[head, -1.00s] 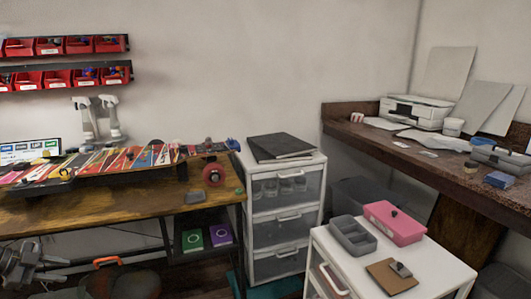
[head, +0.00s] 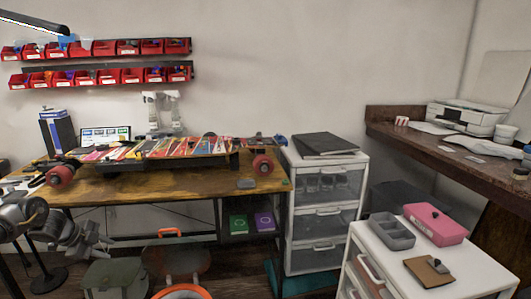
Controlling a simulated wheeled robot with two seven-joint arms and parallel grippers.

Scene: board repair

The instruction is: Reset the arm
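My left arm comes in from the left edge in the head view, in front of the wooden workbench (head: 200,188). My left gripper (head: 88,244) is low, near the bench's front edge and above the floor. It is small and dark here, so I cannot tell whether its fingers are open or shut, and I see nothing clearly held in it. My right gripper is not in view. A skateboard with a colourful deck (head: 185,147) and red wheels lies on the workbench.
A green-grey bin (head: 117,278) and a round orange rim (head: 182,291) stand low in front of the bench. A white drawer unit (head: 318,240) stands right of it. A white cabinet (head: 465,268) bears a grey tray (head: 391,231) and a pink box (head: 436,223).

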